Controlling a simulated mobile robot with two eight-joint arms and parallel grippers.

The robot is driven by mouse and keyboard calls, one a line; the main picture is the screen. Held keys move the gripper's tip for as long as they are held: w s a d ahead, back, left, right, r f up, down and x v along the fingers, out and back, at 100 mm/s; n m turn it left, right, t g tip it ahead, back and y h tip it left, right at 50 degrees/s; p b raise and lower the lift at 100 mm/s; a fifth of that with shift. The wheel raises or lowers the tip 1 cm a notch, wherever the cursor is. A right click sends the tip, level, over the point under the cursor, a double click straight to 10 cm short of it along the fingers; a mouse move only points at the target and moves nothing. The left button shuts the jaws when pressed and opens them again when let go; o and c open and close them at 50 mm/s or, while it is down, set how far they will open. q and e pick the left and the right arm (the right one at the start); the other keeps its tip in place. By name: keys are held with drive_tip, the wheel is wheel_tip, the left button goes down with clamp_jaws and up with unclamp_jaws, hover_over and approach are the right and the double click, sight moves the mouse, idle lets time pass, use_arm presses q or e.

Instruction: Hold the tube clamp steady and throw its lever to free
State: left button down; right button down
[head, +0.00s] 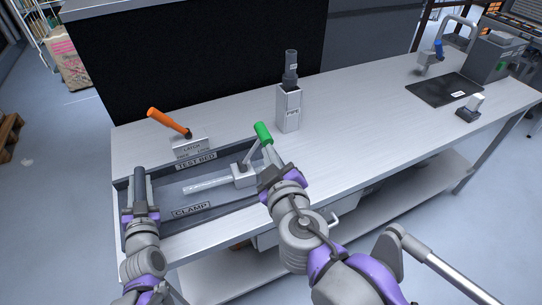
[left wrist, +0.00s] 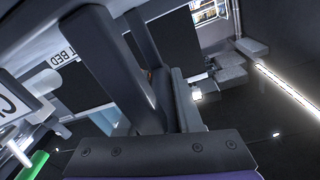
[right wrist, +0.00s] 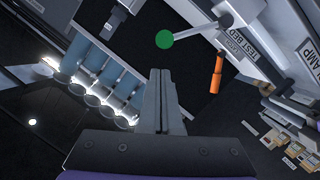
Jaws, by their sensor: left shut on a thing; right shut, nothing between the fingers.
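The tube clamp is a grey block (head: 243,175) with a pale bar in the tray marked CLAMP and TEST BED. Its lever rises from the block to a green grip (head: 263,133), tilted up; the grip also shows in the right wrist view (right wrist: 164,39) and at the lower left of the left wrist view (left wrist: 34,166). My left gripper (head: 139,182) is shut on a dark upright piece at the tray's left end; the fingers mostly hide it. My right gripper (head: 267,172) is shut and empty, just below the green grip and beside the block, apparently not touching the grip.
A latch with an orange handle (head: 169,122) stands behind the tray (head: 165,228). A grey pipe holder (head: 289,108) stands on the bench right of it. A black mat (head: 444,90) and a machine are at the far right. The bench between is clear.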

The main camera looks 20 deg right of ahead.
use_arm(q)
drive_tip(key=shift+f, duration=0.2)
use_arm(e)
drive_tip(key=shift+s+a, duration=0.1)
drive_tip(key=shift+s, duration=0.45)
use_arm(q)
drive_tip(key=c, duration=0.9)
unclamp_jaws()
drive_tip(key=o, duration=0.4)
drive_tip(key=shift+w, duration=0.15)
use_arm(e)
drive_tip(key=shift+w, duration=0.1)
